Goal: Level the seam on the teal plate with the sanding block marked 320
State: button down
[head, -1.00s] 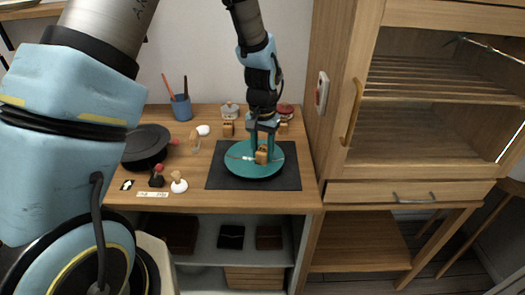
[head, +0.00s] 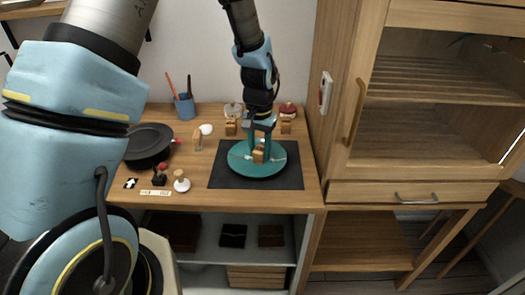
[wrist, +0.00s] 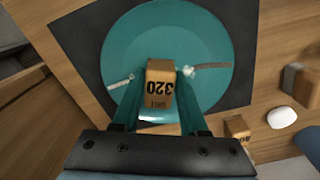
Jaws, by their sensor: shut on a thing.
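My gripper (head: 258,141) is shut on a small wooden sanding block (head: 258,156). In the wrist view the block (wrist: 159,84) sits between my fingers (wrist: 157,103), and its face reads 320, upside down. The teal plate (head: 240,168) lies on a dark mat, and the block is over its middle. The seam (wrist: 207,66) crosses the plate as a thin line, brownish right of the block and pale to its left. The block hides the seam's middle stretch. I cannot tell whether the block touches the plate.
The dark mat (head: 222,178) lies on the wooden worktop. Other wooden blocks (head: 230,128) (head: 285,127) and lidded pots (head: 233,110) stand behind. A tall cabinet (head: 340,90) borders the right.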

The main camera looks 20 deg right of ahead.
aim_at(246, 161)
jog(key=shift+w+a, duration=0.1)
jog(key=shift+a, duration=0.65)
jog(key=shift+w+a, duration=0.3)
jog(key=shift+w, duration=0.45)
jog(key=shift+s+a, duration=0.1)
jog(key=shift+a, duration=0.7)
jog(key=shift+f, duration=0.1)
jog(key=shift+r+p, duration=0.75)
jog(key=shift+r, duration=0.1)
jog(key=shift+r+p, duration=1.75)
jog(key=shift+r, duration=0.55)
